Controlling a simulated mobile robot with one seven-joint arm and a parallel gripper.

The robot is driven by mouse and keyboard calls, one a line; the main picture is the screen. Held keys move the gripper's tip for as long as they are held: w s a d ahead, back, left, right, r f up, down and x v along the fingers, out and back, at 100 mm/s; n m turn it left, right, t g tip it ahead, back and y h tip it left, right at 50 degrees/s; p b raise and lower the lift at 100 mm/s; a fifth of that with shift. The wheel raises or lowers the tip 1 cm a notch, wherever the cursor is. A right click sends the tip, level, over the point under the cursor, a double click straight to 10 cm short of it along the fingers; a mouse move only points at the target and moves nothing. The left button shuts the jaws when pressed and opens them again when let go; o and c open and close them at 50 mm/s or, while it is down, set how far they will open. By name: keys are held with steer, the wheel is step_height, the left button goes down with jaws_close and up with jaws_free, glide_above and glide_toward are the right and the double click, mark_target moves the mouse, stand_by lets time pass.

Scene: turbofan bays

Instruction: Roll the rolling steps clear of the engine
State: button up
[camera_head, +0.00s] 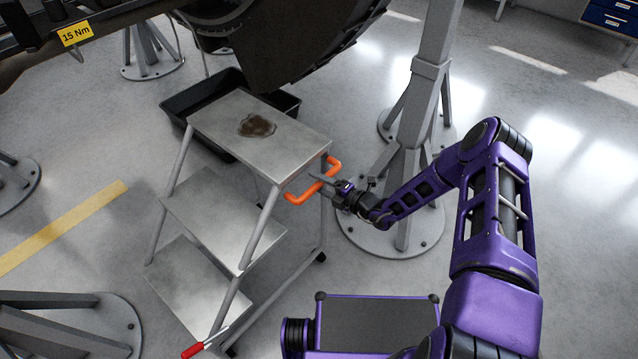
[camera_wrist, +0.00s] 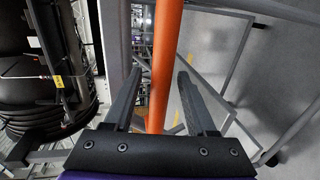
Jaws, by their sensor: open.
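The rolling steps (camera_head: 212,223) are a grey metal frame with flat treads, upright on the floor under the engine. The top tread (camera_head: 285,130) carries a brown stain. An orange handle (camera_head: 313,180) juts from the right side of the top tread. My gripper (camera_head: 322,179) is at this handle, reaching from the right. In the wrist view the orange bar (camera_wrist: 163,70) runs between the two open fingers (camera_wrist: 160,95), with gaps on both sides. A red-tipped lever (camera_head: 193,350) shows at the lower front of the steps. The engine (camera_head: 300,40) hangs above and behind.
A black drip tray (camera_head: 285,103) lies on the floor behind the steps. A grey stand post (camera_head: 410,160) with a round bolted base rises close to the right, beside my arm. Another stand foot (camera_head: 90,325) is at lower left. Open floor (camera_head: 570,220) lies to the far right.

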steer(key=shift+c, duration=0.4)
jaws_close()
stand_by(0.9)
